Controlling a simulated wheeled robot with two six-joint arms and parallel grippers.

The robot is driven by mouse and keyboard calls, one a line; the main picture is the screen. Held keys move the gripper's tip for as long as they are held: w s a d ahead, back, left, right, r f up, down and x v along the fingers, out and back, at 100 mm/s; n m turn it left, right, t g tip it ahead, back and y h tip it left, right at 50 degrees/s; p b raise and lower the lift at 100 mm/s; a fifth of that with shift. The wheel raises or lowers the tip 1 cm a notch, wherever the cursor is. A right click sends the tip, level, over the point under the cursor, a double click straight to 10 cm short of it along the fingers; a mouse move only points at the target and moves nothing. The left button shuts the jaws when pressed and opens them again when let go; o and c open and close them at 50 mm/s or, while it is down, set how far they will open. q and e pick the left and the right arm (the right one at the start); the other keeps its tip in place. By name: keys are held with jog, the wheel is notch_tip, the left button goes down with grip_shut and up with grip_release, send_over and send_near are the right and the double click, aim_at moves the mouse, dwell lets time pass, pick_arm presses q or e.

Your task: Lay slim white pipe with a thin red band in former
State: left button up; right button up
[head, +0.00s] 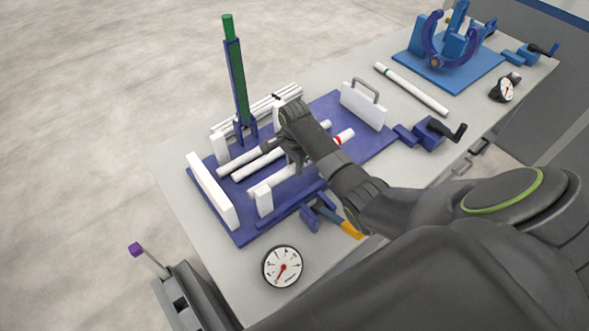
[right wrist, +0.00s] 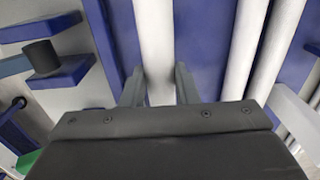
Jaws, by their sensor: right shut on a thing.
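The slim white pipe with a thin red band (head: 344,136) lies low over the blue former (head: 240,235), running from lower left to upper right. Its red band shows near the upper right end. My right gripper (head: 296,163) is shut on this pipe near its middle; the arm and hand hide part of it. In the right wrist view the pipe (right wrist: 155,45) passes between the two fingers (right wrist: 160,88). Two other white pipes (head: 262,158) lie beside it in the former, apart from it. I cannot tell whether the held pipe touches the base. My left gripper is not in view.
White posts (head: 264,202) and a long white end plate (head: 213,190) stand on the former. A tall blue upright with a green rod (head: 238,80) rises behind. A handled white plate (head: 363,105), a dial (head: 282,266) and another white pipe (head: 410,88) are nearby.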

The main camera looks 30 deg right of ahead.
aim_at(295, 179)
notch_tip(295, 179, down, 4)
jog(key=shift+r, duration=0.15)
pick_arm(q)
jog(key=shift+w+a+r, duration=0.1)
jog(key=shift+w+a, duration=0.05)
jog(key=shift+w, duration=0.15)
pick_arm(e)
jog(key=shift+f, duration=0.4)
jog(key=shift+f, duration=0.15)
jog(key=o, duration=1)
